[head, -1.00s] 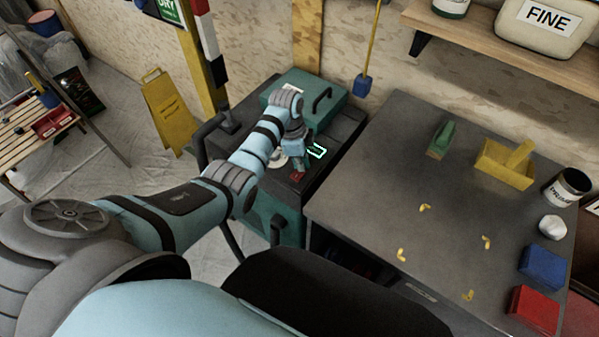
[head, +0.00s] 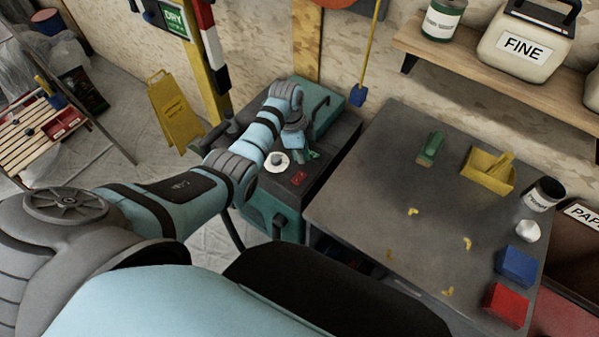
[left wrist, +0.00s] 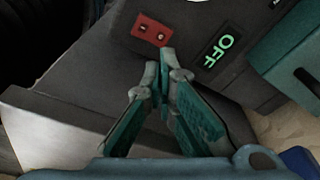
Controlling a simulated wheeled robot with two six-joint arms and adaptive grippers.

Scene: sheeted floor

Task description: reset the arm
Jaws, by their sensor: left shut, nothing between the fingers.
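My left arm reaches from the left over a dark-topped green machine (head: 338,150). My left gripper (head: 313,155) is shut and empty, above the machine's top near its red switch block (head: 298,177). In the left wrist view the fingertips (left wrist: 165,58) meet just below the red switch block (left wrist: 152,29) in the picture. A lit green display reading OFF (left wrist: 220,50) is right of them. Whether the fingers touch the machine I cannot tell. My right gripper is not in view.
A grey table (head: 365,205) right of the machine holds a green block (head: 430,149), a yellow tray (head: 488,172), a can, blue and red boxes and several yellow bits. A shelf (head: 480,70) is on the wall above. A yellow floor sign (head: 173,112) stands behind my arm.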

